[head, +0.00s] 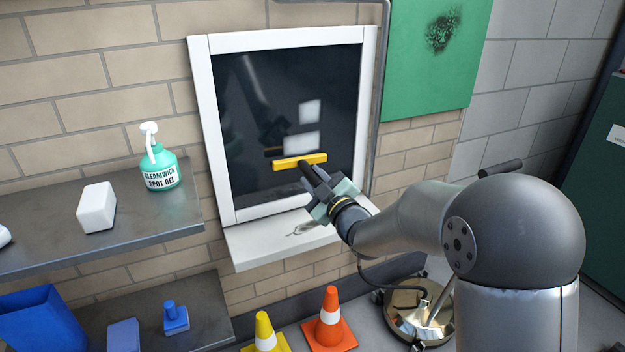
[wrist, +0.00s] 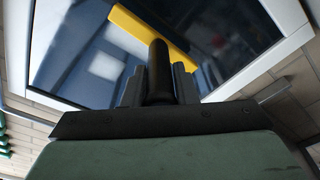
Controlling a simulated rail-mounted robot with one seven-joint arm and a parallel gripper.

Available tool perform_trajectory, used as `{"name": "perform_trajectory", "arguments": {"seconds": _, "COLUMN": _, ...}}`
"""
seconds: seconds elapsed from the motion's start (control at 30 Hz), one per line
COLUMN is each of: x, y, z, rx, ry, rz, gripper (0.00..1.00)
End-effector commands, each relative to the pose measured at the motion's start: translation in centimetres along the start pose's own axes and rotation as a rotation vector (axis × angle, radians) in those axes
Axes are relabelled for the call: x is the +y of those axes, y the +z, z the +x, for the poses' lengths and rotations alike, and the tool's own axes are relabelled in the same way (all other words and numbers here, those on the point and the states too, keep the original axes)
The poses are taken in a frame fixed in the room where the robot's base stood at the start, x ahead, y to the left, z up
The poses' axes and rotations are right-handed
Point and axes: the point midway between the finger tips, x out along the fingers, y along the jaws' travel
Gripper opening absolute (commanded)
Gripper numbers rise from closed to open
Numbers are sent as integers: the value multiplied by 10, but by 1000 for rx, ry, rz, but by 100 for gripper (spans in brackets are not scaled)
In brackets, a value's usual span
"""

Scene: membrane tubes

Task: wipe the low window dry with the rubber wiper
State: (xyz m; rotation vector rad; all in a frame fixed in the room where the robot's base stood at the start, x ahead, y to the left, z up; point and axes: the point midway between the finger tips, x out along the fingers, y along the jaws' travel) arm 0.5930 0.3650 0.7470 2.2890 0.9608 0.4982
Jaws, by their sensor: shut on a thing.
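The low window (head: 255,105) has dark glass in a white frame and is set in the brick wall. The rubber wiper has a yellow head (head: 300,161) and a black handle. My gripper (head: 318,184) is shut on the handle. The yellow head lies across the lower middle of the glass, close to or against it; I cannot tell whether it touches. In the wrist view the wiper's yellow head (wrist: 150,35) runs diagonally over the glass, with the black handle between my fingers (wrist: 158,85). Pale patches on the glass look like reflections; any wetness is unclear.
A white sill (head: 265,245) juts out below the window. A grey pipe (head: 381,90) and a green board (head: 430,60) are at its right. A shelf (head: 150,222) with a gel bottle (head: 159,165) and white block (head: 97,207) stands left. Cones (head: 330,325) stand below.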

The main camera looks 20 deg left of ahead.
Motion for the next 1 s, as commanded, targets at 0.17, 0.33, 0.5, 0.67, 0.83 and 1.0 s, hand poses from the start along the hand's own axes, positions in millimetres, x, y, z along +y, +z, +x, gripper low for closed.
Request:
{"name": "perform_trajectory", "arguments": {"seconds": 0.17, "x": 14, "y": -16, "z": 2, "rx": 5, "ry": 4, "rz": -3, "gripper": 0}}
{"name": "perform_trajectory", "arguments": {"seconds": 0.33, "x": 28, "y": -32, "z": 5, "rx": 5, "ry": 4, "rz": -3, "gripper": 0}}
{"name": "perform_trajectory", "arguments": {"seconds": 0.5, "x": 42, "y": -47, "z": 7, "rx": 4, "ry": 4, "rz": -2, "gripper": 0}}
{"name": "perform_trajectory", "arguments": {"seconds": 0.67, "x": 55, "y": -62, "z": 9, "rx": 5, "ry": 5, "rz": -3, "gripper": 0}}
{"name": "perform_trajectory", "arguments": {"seconds": 0.83, "x": 68, "y": -78, "z": 11, "rx": 6, "ry": 4, "rz": -2, "gripper": 0}}
{"name": "perform_trajectory", "arguments": {"seconds": 1.0, "x": 81, "y": -93, "z": 13, "rx": 5, "ry": 4, "rz": -3, "gripper": 0}}
